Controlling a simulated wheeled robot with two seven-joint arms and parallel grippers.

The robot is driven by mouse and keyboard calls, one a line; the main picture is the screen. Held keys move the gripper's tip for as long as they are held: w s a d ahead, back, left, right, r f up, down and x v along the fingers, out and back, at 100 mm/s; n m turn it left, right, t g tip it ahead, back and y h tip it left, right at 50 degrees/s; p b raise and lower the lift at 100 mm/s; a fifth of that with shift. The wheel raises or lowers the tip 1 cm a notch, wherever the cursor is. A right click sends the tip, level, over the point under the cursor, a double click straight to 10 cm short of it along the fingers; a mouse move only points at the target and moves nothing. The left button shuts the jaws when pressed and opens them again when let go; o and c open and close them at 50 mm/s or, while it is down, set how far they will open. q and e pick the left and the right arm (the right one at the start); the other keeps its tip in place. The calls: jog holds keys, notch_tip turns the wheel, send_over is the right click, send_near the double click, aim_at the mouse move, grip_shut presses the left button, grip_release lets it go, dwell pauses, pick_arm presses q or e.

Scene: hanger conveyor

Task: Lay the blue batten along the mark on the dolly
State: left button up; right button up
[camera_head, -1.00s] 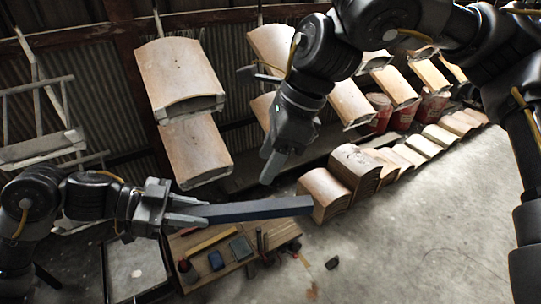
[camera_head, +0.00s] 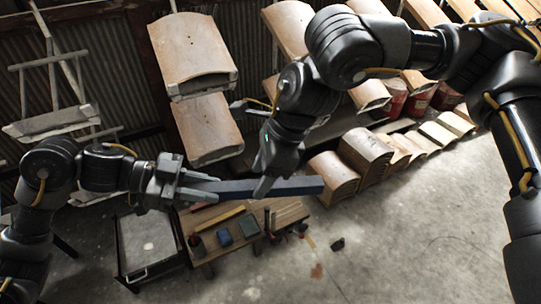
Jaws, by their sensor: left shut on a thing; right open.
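My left gripper (camera_head: 200,187) is shut on one end of the dark blue batten (camera_head: 298,186). It holds the batten roughly level, pointing right, in the air above a low wooden bench. My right gripper (camera_head: 264,188) is open and comes down at the batten's middle. One finger overlaps the batten in the picture; I cannot tell whether the fingers straddle it or touch it. A low black-framed platform with a grey top (camera_head: 146,243), possibly the dolly, stands at the lower left. I can make out no mark on it.
The wooden bench (camera_head: 290,216) carries a yellow strip (camera_head: 220,217), a blue block (camera_head: 224,237) and small tools. Curved wooden panels (camera_head: 192,52) hang behind. Several curved pieces (camera_head: 333,178) stand in a row at right. The concrete floor (camera_head: 420,235) at right is mostly clear.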

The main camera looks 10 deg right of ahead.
jog(key=shift+x, duration=0.85)
jog(key=c, duration=1.1)
pick_arm(q)
jog(key=o, duration=1.1)
pick_arm(e)
jog(key=shift+c, duration=0.2)
pick_arm(q)
jog(key=shift+a, duration=0.1)
